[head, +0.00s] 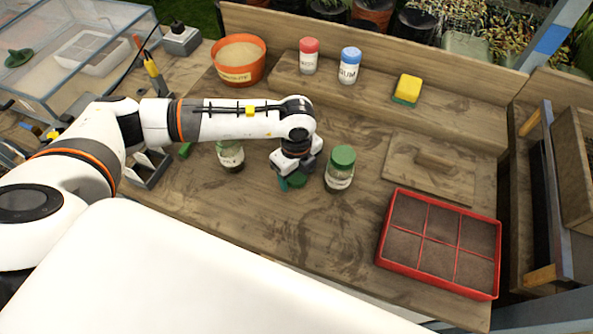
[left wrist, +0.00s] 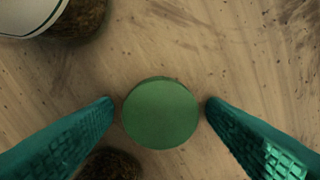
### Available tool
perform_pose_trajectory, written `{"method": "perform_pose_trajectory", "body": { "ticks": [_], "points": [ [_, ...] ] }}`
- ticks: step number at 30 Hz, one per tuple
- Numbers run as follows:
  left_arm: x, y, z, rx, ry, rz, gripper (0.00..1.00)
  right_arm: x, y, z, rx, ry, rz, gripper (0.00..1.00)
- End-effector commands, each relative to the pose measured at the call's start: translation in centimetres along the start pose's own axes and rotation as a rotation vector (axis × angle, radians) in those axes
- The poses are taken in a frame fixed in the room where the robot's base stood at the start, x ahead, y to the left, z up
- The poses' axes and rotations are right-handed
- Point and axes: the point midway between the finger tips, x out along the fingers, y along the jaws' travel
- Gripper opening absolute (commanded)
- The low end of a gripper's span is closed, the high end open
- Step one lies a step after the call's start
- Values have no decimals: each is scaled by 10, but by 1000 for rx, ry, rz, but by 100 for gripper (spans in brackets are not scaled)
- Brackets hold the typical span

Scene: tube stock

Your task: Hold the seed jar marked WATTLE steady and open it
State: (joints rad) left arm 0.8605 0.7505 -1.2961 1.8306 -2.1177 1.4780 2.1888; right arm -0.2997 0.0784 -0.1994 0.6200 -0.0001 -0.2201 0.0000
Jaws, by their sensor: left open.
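A flat green round lid (head: 298,182) lies on the bench under my left gripper (head: 291,178). In the left wrist view the lid (left wrist: 160,113) sits between the open teal fingers, with a small gap on each side. A glass jar (head: 231,157) with a pale label and dark contents stands left of the gripper, its top hidden by my arm. A glass jar with a green lid (head: 340,168) stands upright just right of the gripper. Neither label is readable, so I cannot tell which is WATTLE. My right gripper is not in view.
A red-lidded jar (head: 309,56), a blue-lidded jar marked GUM (head: 349,66) and a sponge (head: 407,90) stand on the rear shelf. An orange pot (head: 239,59) is back left. A red seed tray (head: 382,248) lies front right, near a wooden board (head: 456,185).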

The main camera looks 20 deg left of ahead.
Motion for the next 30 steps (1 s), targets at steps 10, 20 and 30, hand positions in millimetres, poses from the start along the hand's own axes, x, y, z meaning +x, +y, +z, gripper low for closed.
{"method": "perform_pose_trajectory", "body": {
  "ticks": [10,20,30],
  "points": [
    [-34,1,0,0,1,5,66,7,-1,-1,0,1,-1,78],
    [-102,0,0,2,1,4,66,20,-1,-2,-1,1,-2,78],
    [-124,0,0,0,1,0,66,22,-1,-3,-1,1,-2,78]
  ]
}}
